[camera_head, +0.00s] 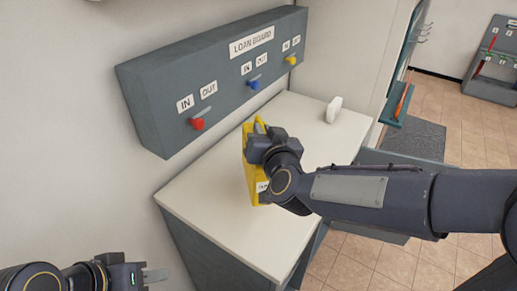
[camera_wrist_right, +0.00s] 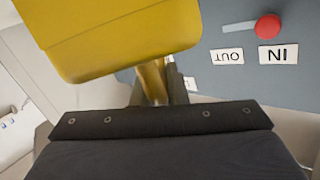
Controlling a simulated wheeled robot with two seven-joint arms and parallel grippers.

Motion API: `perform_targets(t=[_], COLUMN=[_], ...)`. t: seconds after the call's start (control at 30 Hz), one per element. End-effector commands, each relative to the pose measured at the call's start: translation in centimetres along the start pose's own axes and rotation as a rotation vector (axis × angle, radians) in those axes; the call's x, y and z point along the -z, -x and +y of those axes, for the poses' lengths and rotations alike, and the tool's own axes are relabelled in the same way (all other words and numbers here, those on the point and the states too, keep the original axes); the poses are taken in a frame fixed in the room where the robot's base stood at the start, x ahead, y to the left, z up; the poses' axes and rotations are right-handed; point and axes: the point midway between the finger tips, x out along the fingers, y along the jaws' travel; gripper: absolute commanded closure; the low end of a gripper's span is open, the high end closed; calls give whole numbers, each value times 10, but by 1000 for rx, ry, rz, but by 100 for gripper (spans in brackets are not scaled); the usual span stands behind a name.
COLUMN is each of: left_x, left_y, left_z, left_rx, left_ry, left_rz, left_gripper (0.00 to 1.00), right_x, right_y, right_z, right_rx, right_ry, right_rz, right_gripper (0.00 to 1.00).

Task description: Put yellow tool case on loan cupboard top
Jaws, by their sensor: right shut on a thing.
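The yellow tool case (camera_head: 249,178) is over the white top of the loan cupboard (camera_head: 205,195), below the loan board. Whether its base touches the top I cannot tell. My right gripper (camera_head: 258,134) is shut on the case's handle and hides part of the case. In the right wrist view the case (camera_wrist_right: 120,38) fills the upper left and its yellow handle runs between the fingers (camera_wrist_right: 157,85). My left gripper (camera_head: 152,276) is low at the left, away from the case; its finger gap does not show clearly.
The grey loan board (camera_head: 215,80) with red, blue and yellow sliders is on the wall just behind the cupboard top. A small white object (camera_head: 334,109) stands at the top's far end. The top's near left part is clear. A dark mat (camera_head: 415,138) lies on the tiled floor.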

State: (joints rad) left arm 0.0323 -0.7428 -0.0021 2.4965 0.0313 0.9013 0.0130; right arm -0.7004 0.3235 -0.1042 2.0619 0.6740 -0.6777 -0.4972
Motion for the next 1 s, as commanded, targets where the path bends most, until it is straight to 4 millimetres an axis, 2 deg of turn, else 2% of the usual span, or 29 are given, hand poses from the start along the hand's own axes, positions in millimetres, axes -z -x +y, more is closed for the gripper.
perform_targets(t=[0.1,0.27,0.53,0.87,0.9,1.0], left_x=[-1,-1,-3,-3,-4,-4], left_y=[-2,-2,-7,-7,-7,-7], left_z=[-1,-1,-3,-3,-3,-3], left_rx=[0,0,0,0,0,0], left_ry=[0,0,0,0,0,0], left_rz=[0,0,0,0,0,0], left_gripper=[64,64,64,64,64,64], right_x=[-8,-14,-44,-47,-51,-50], right_y=[-11,-17,-25,-25,-25,-25], right_z=[-2,-3,4,5,6,6], right_rx=[0,2,0,2,1,0], right_ry=[-1,-1,0,-2,-1,-1], right_rz=[7,8,6,8,0,1], right_gripper=[100,100,100,100,86,73])
